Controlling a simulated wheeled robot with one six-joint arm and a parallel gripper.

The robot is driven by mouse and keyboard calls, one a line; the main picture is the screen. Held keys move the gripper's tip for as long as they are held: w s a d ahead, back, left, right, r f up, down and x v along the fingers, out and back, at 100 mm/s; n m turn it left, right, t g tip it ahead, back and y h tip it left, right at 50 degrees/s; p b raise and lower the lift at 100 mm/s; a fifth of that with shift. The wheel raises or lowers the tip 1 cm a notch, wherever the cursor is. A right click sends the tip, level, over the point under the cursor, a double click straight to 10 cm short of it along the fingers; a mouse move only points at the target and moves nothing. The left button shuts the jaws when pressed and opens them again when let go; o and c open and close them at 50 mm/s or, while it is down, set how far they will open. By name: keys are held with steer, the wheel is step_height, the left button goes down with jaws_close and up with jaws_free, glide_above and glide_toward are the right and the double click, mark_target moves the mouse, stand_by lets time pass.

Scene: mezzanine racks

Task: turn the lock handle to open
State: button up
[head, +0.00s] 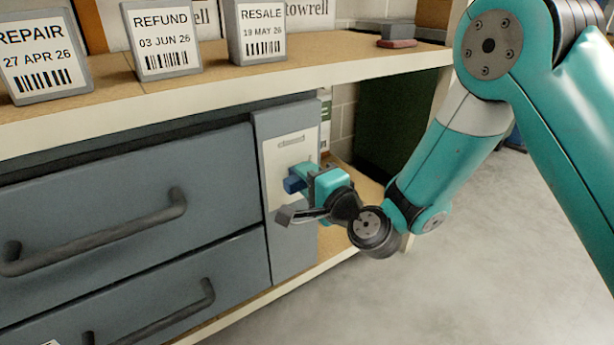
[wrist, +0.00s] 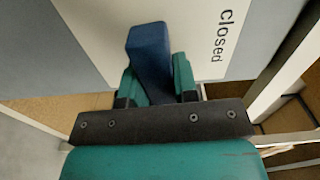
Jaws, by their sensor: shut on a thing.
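The blue lock handle (head: 292,185) sticks out from a white plate (head: 279,158) on the narrow grey panel to the right of the drawers. In the wrist view the handle (wrist: 150,48) runs up from between the two teal fingers, tilted slightly. The word "closed" (wrist: 224,33) is printed on the plate to its right. My gripper (head: 310,181) reaches the handle from the right and is shut on it; it also shows in the wrist view (wrist: 158,82). The base of the handle is hidden by the fingers.
Two grey drawers with dark bar handles (head: 95,235) are left of the panel. A wooden shelf (head: 215,78) above carries REPAIR, REFUND and RESALE signs (head: 165,38). A red-brown block (head: 397,43) lies at its right. The concrete floor (head: 450,270) at right is clear.

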steer(key=shift+m, duration=0.4)
steer(key=o, duration=0.9)
